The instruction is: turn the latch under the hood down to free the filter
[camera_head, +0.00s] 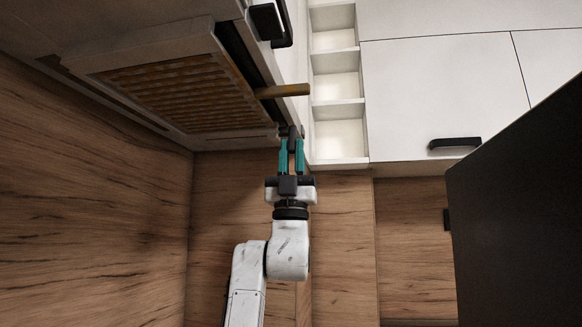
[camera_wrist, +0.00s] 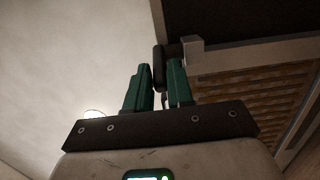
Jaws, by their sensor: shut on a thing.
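The hood's filter (camera_head: 165,92) is an orange-brown mesh panel in a pale frame at the upper left of the head view. It also shows at the right of the wrist view (camera_wrist: 250,90). The latch (camera_wrist: 159,66) is a small dark upright piece beside a pale block at the filter frame's corner. My gripper (camera_head: 292,146) reaches up to that corner with its teal fingers. In the wrist view, the fingers (camera_wrist: 158,82) stand on both sides of the latch and are shut on it. The fingers partly hide the latch in the head view.
A tan bar (camera_head: 283,91) juts out from the hood's edge just above my gripper. White open shelves (camera_head: 338,88) and a white cupboard with a black handle (camera_head: 455,143) are to the right. A large dark panel (camera_head: 520,215) fills the lower right. Wood-patterned splashback lies behind.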

